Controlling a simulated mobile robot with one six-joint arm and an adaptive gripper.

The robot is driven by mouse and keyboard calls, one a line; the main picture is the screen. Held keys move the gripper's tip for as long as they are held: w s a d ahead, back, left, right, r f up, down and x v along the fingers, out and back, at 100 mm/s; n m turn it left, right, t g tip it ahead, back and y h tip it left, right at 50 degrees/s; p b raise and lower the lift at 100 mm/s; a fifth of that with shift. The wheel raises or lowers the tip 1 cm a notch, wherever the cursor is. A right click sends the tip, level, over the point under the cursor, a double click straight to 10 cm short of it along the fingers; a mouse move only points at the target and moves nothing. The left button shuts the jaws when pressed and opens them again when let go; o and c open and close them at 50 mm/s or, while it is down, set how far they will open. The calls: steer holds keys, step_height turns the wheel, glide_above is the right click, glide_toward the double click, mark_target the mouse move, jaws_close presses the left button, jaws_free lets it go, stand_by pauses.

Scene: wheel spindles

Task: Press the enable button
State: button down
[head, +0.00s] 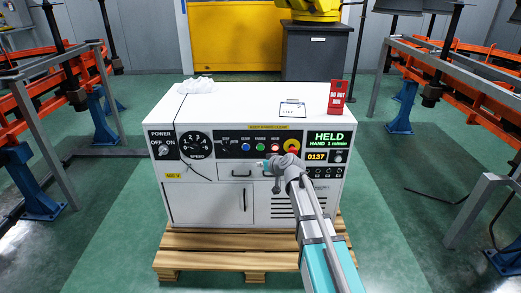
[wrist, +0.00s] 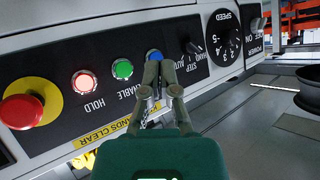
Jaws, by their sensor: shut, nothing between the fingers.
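The green enable button (wrist: 122,69) sits on the black panel strip, between the red hold button (wrist: 82,82) and a blue button (wrist: 154,55). In the head view the enable button (head: 262,146) is small but visible above my gripper (head: 264,165). In the wrist view my gripper (wrist: 159,66) is shut and empty, its fingertips in front of the blue button and covering part of it, to the right of the green one. The fingertips do not cover the green button. I cannot tell whether they touch the panel.
A red mushroom button (wrist: 20,110) on a yellow plate sits beside the hold button. A rotary switch (wrist: 193,48) and a speed dial (wrist: 222,30) lie on the other side. The display (head: 329,139) reads HELD. The white cabinet (head: 190,203) stands on a wooden pallet (head: 210,262).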

mark_target(258, 149)
steer(key=shift+w, duration=0.1)
steer(key=shift+w+d, duration=0.15)
steer(key=shift+w, duration=4.15)
steer(key=shift+w, duration=0.8)
steer(key=shift+s, duration=0.85)
steer(key=shift+s, duration=2.5)
